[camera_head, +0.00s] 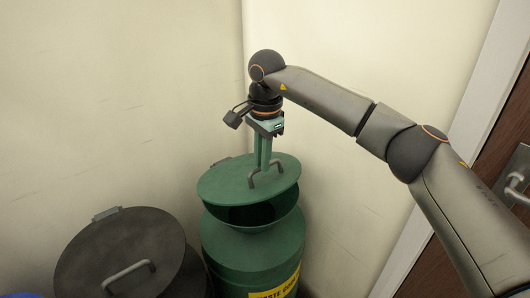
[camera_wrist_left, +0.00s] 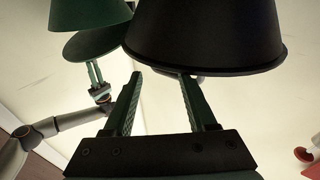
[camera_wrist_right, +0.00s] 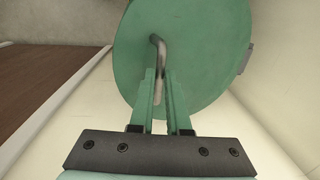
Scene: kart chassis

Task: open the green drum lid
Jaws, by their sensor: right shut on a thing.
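The green drum (camera_head: 250,245) stands by the corner, with part of a yellow label at the bottom edge. Its round green lid (camera_head: 220,185) is tilted, its front edge raised off the funnel-shaped rim (camera_head: 282,212), with a dark gap between. My right gripper (camera_head: 262,165) comes down from above and is shut on the lid's bent metal handle (camera_wrist_right: 158,62). In the left wrist view the lid (camera_wrist_left: 92,44) also shows apart from the drum. My left gripper (camera_wrist_left: 161,76) is open and empty near a black drum (camera_wrist_left: 205,35); it is outside the head view.
The black drum's lid (camera_head: 125,250), with a bar handle, is close on the left of the green drum. Pale walls stand close behind. A brown door (camera_head: 490,165) with a metal handle is at the right. A red object (camera_wrist_left: 303,155) shows in the left wrist view.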

